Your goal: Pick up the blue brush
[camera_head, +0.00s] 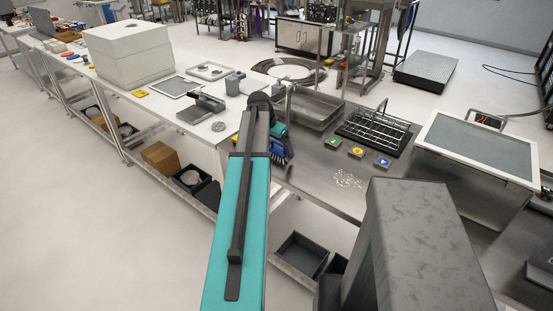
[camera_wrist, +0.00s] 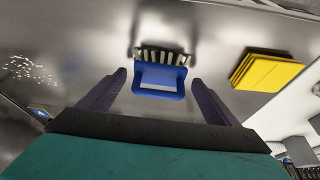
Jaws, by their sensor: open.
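The blue brush (camera_wrist: 160,72) lies on the steel worktop in the wrist view, with its pale bristles toward the top of the picture. My gripper (camera_wrist: 157,82) is open and empty, with one dark finger on each side of the brush's blue body. I see no finger touching it. In the head view the blue brush (camera_head: 280,154) shows just right of my arm, partly hidden by it. My fingertips are hidden there.
Pale crumbs (camera_head: 346,180) lie on the worktop. A black rack (camera_head: 376,132), a steel sink (camera_head: 312,108) and several coloured tiles (camera_head: 357,152) stand nearby.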

